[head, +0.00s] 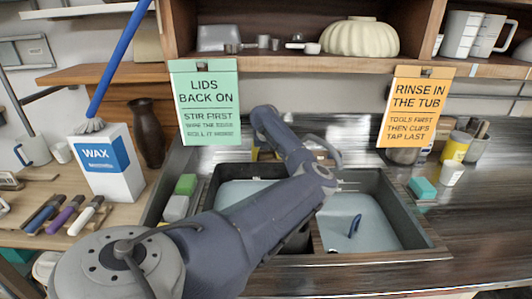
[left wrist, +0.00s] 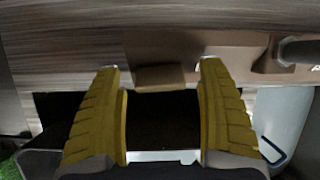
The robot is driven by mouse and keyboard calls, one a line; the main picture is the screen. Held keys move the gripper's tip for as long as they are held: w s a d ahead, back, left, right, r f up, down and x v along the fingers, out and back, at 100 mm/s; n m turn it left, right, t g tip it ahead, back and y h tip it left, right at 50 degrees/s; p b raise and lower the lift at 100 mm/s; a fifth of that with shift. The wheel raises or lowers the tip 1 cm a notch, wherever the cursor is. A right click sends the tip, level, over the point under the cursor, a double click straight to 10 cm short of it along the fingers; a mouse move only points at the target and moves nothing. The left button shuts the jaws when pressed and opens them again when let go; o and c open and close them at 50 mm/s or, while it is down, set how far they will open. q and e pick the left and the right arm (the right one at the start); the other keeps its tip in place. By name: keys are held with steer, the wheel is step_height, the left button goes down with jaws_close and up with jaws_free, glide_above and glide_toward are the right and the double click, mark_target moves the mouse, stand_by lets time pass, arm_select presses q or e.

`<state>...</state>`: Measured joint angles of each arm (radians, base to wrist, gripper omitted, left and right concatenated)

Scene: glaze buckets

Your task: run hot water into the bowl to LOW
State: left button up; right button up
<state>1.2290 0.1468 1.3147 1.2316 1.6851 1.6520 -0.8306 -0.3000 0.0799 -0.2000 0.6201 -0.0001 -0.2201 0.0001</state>
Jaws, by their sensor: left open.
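My left arm reaches across the double sink (head: 432,243) in the head view. Its gripper (head: 256,152) is mostly hidden there behind my arm at the sink's back edge. In the left wrist view the yellow fingers (left wrist: 159,67) are open and empty. A brown block (left wrist: 160,77) on the tap fixture (left wrist: 195,48) lies between the fingertips, with a gap on each side. A dark spout-like part (left wrist: 300,48) stands to the right. I cannot pick out the bowl or a LOW mark for certain. My arm hides part of the left basin (head: 235,193).
The right basin (head: 375,215) holds a blue object (head: 355,226). Green and grey sponges (head: 185,184) lie left of the sink. A WAX box (head: 108,165) and dark vase (head: 147,132) stand farther left. Signs (head: 207,100) (head: 415,105) hang from the shelf. The right counter front is clear.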

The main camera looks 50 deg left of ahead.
arm_select(q)
steer(key=c, duration=1.2)
steer(key=shift+r, duration=0.1)
steer(key=shift+c, duration=1)
steer(key=shift+a+r, duration=0.1)
